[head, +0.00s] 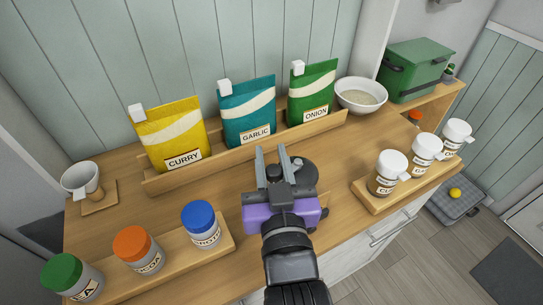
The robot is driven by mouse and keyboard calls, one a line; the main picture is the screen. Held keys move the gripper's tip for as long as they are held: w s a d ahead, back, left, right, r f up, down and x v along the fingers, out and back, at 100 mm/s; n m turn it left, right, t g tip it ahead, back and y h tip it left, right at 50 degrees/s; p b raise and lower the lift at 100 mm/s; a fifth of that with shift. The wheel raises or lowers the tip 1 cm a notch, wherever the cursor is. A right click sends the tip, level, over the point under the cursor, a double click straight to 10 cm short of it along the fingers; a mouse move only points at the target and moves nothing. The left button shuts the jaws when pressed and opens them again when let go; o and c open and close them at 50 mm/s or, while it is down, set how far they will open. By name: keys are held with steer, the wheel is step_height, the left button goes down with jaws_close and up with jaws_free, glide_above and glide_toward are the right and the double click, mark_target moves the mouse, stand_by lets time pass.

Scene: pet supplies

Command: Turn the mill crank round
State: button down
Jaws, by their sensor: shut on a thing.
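My gripper (271,156) is over the middle of the wooden counter, in front of the green onion packet. Its two fingers are shut on what looks like the dark crank knob (274,171). A dark grey round part of the mill (305,172) shows just to the right of the fingers, with a small pale piece on it. The rest of the mill and most of the crank are hidden behind my gripper and arm, so the crank's angle is hard to tell.
Curry (178,135), garlic (248,112) and onion (312,93) packets stand in a rack behind. A bowl (361,96) is at the back right. Jars with blue (201,224), orange and green lids stand front left. White-capped jars (388,172) stand right. A cup (81,181) is far left.

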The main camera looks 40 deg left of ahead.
steer(key=shift+a+m+t+h, duration=0.15)
steer(key=shift+m+t+h, duration=0.15)
steer(key=shift+t, duration=0.1)
steer(key=shift+w+a+f+m+t+h+b, duration=0.1)
steer(key=shift+w+a+m+t+h+b, duration=0.15)
steer(key=shift+m+t+h+b, duration=0.4)
steer(key=m+h+b, duration=0.1)
steer(key=m+t+h+b, duration=0.1)
steer(key=h, duration=0.1)
steer(key=w+m+t+h+b, duration=0.1)
steer(key=b, duration=0.1)
steer(key=shift+a, duration=0.35)
steer(key=shift+w+m+t+h+b, duration=0.3)
steer(key=shift+m+t+h+b, duration=0.2)
steer(key=shift+h+b, duration=0.4)
steer(key=shift+h, duration=0.25)
steer(key=c, duration=1.1)
jaws_free()
steer(key=shift+c, duration=0.2)
